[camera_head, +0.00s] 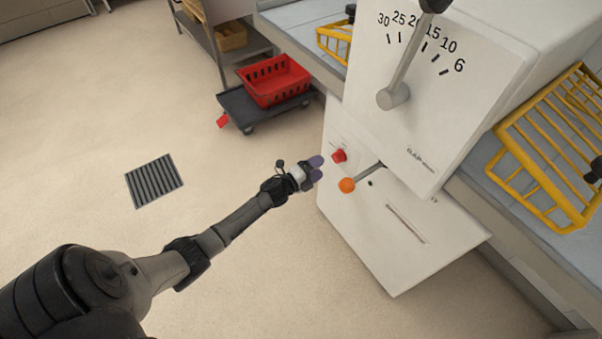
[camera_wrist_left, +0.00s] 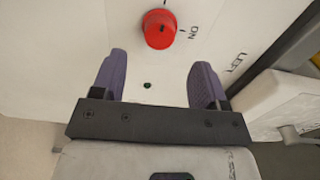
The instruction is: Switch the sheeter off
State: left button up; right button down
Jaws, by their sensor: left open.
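The sheeter (camera_head: 390,225) is a white machine with a numbered dial plate and a grey lever (camera_head: 405,70) on its upper part. A red knob (camera_head: 339,156) sits on its lower front panel, left of an orange ball-ended lever (camera_head: 348,185). In the left wrist view the red knob (camera_wrist_left: 160,29) is beyond the fingertips, with the lettering "ON" beside it and "LEFT" further right. My left gripper (camera_head: 319,168) is open and empty, just left of the knob in the head view. In the wrist view its purple fingers (camera_wrist_left: 161,72) are spread, apart from the knob. My right gripper is not in view.
Yellow wire guards (camera_head: 550,150) stand over the sheeter's belts on both sides. A red crate (camera_head: 275,82) rests on a dark dolly (camera_head: 240,108) behind. A floor drain (camera_head: 154,181) lies at left. The floor around my left arm is clear.

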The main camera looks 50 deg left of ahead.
pick_arm(q)
jog(key=s+p, duration=0.1)
jog(key=s, duration=0.6)
jog(key=shift+a+p, duration=0.4)
